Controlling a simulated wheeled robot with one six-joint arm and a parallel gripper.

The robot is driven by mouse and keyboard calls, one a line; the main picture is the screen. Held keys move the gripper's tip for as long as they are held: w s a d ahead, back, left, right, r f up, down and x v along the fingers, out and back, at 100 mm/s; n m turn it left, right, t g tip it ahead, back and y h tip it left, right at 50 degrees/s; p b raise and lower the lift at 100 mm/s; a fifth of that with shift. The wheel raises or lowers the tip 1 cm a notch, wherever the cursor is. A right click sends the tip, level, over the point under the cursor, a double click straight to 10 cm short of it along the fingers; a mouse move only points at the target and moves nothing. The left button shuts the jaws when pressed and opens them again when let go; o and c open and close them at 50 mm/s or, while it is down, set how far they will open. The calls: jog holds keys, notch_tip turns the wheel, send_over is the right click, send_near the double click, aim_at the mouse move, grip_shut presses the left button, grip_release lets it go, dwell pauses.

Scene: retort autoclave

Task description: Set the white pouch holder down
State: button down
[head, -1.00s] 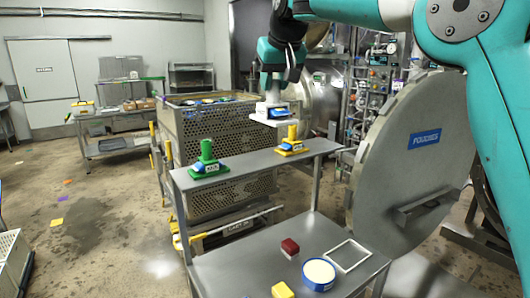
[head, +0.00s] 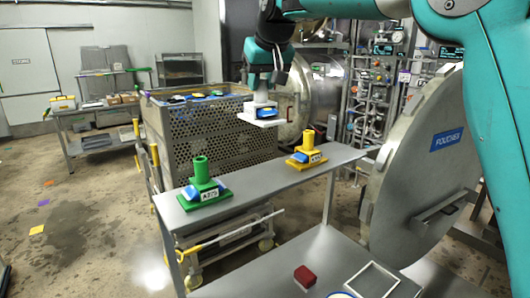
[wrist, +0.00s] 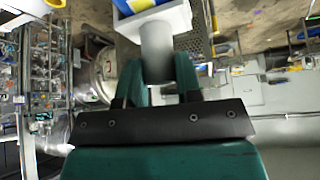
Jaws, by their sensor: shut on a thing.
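The white pouch holder (head: 262,121) has a flat white base with a blue pouch on it and a post on top. My gripper (head: 261,98) is shut on its post and holds it in the air, above and behind the grey shelf (head: 250,178). In the wrist view the white holder (wrist: 172,20) shows at the top, its grey post between my fingers (wrist: 158,75). The green pouch holder (head: 201,182) stands on the shelf's left part. The yellow pouch holder (head: 307,151) stands on its right part.
A perforated metal basket cart (head: 200,135) stands behind the shelf. A round door marked POUCHES (head: 425,165) is at the right. A red block (head: 305,277) and a white frame (head: 372,281) lie on the lower table. The shelf is bare between the green and yellow holders.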

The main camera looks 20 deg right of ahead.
aim_at(271, 122)
notch_tip(271, 122, down, 16)
jog(key=p, duration=0.3)
jog(key=shift+d+r, duration=0.15)
jog(key=c, duration=0.8)
grip_release()
jog(key=b+v, duration=0.3)
jog(key=v, duration=0.9)
jog(key=shift+s+b, duration=0.1)
jog(key=shift+b, duration=0.2)
jog(key=s+a+f+n+g+y, duration=0.1)
jog(key=s+f, duration=0.3)
jog(key=s, duration=0.6)
jog(key=s+a+f+n+g+y, duration=0.1)
jog(key=s+a+f+n+g, duration=0.1)
jog(key=s, duration=0.9)
jog(key=s+a+f+n+g+y, duration=0.1)
jog(key=s+a+f+n+g, duration=0.1)
jog(key=s+f, duration=0.5)
jog(key=s+n+g, duration=0.1)
jog(key=s, duration=0.2)
jog(key=shift+s+a+g+y, duration=0.2)
jog(key=shift+s+g+y, duration=0.1)
jog(key=shift+s, duration=0.05)
